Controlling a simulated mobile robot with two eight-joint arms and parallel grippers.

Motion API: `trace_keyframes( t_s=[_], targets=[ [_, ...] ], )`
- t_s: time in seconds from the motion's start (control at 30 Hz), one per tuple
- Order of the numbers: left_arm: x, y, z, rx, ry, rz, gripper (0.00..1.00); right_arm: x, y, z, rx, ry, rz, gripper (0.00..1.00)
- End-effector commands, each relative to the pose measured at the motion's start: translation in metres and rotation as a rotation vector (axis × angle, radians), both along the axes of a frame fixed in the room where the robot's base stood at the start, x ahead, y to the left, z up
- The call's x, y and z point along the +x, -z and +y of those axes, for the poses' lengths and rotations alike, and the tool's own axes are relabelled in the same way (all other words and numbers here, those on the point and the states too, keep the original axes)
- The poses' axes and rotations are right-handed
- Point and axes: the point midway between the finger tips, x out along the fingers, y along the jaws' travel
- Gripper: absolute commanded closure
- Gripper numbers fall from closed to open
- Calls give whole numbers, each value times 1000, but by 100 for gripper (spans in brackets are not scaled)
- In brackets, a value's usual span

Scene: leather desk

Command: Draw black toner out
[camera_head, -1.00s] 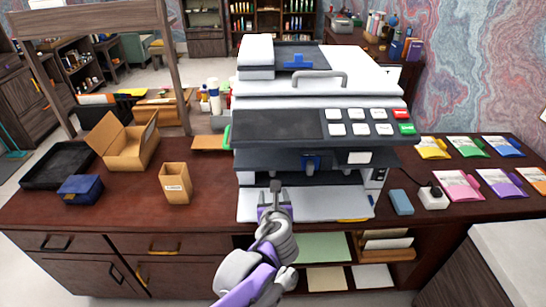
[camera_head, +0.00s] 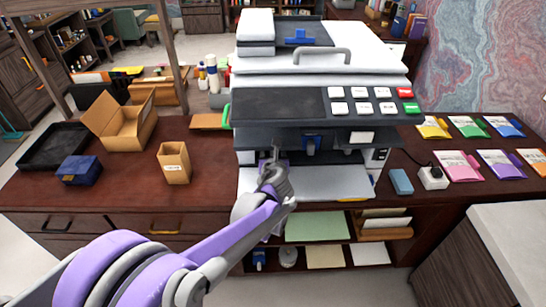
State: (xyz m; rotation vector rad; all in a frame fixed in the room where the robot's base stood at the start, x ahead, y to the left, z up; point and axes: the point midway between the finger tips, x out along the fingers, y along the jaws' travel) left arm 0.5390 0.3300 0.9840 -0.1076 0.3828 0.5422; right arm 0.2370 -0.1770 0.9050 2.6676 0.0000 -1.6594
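The white printer (camera_head: 320,88) stands on the desk, with a dark panel of buttons on its front. Below that panel is a dark front section (camera_head: 345,137) with a blue tab (camera_head: 311,146) in its middle; I cannot tell whether this is the black toner. My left gripper (camera_head: 274,157) points into the printer's front opening, left of the blue tab and apart from it in the picture. Its fingertips are small and dark against the opening, so their gap is unclear. My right gripper is out of view.
A white output tray (camera_head: 330,182) juts out under the opening. A blue block (camera_head: 400,181) and a white socket box (camera_head: 433,178) lie to the right, with colored packets beyond. A cardboard box (camera_head: 122,124) and small brown bin (camera_head: 174,163) stand left.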

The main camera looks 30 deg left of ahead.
Motion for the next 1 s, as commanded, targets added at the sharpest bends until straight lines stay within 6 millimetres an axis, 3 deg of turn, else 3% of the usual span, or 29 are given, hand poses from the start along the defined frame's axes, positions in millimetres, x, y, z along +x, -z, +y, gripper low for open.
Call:
trace_keyframes(
  t_s=[0.33, 0.67, 1.0],
  targets=[
    [3, 2, 2, 0, 0, 0, 39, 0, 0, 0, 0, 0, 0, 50],
    [3, 1, 2, 0, -1, 0, 99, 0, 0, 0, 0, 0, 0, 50],
    [3, 1, 2, 0, -1, 0, 100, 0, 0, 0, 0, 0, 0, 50]
  ],
)
